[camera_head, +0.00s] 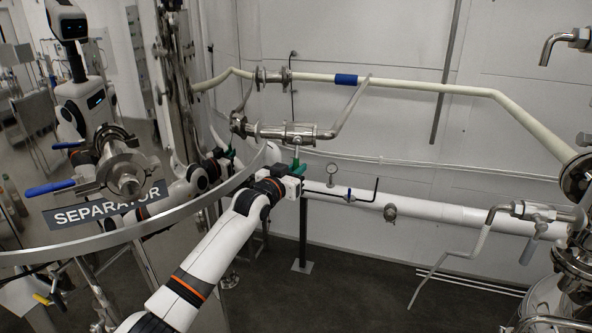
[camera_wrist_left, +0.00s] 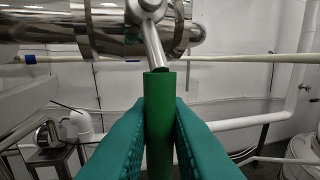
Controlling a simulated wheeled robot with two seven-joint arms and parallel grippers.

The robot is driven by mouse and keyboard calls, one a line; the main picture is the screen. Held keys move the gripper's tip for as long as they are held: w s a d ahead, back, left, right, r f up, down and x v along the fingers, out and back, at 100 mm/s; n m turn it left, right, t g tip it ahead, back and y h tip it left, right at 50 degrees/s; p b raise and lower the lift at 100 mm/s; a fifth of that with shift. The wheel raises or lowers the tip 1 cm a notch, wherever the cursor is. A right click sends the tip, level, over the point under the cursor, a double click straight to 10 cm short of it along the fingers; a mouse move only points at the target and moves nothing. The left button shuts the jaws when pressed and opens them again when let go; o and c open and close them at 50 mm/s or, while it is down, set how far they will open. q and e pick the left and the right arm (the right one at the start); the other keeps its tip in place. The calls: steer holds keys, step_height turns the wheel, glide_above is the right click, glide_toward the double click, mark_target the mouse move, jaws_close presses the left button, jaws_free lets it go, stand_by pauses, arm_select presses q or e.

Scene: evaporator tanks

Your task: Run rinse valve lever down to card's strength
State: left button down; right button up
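The rinse valve lever has a green grip (camera_wrist_left: 160,110) on a metal stem and hangs from a steel valve body (camera_head: 290,131) on the pipe by the back wall. In the wrist view the lever points down, nearly upright, with its stem slightly tilted. My left gripper (camera_head: 296,164) has its teal fingers (camera_wrist_left: 159,125) closed along both sides of the green grip. In the head view the fingers hide most of the grip. My right gripper is not in view. I see no readable strength card.
A polished tank with a SEPARATOR label (camera_head: 108,206) and a blue-handled valve (camera_head: 50,188) fills the left and mirrors my body. A cream pipe with a blue band (camera_head: 346,79) runs above. A gauge (camera_head: 332,168) sits on the white pipe (camera_head: 430,213). Open floor lies at centre right.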

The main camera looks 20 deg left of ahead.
arm_select(q)
steer(key=shift+d, duration=0.15)
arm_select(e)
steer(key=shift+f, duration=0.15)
arm_select(q)
steer(key=d+r+n+t+y+b, duration=0.2)
steer(key=d+n, duration=0.3)
steer(key=n, duration=0.7)
steer(key=shift+w+d+r+t+b, duration=0.2)
steer(key=shift+w+r+t+b, duration=0.3)
steer(key=shift+t, duration=0.4)
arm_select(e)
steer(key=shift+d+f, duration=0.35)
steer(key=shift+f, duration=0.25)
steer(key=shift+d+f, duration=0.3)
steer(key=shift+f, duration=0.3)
arm_select(q)
steer(key=shift+s+r+y, duration=0.1)
steer(key=shift+y, duration=0.2)
steer(key=c, duration=1.5)
jaws_free()
steer(key=shift+o, duration=0.2)
steer(key=shift+s, duration=0.1)
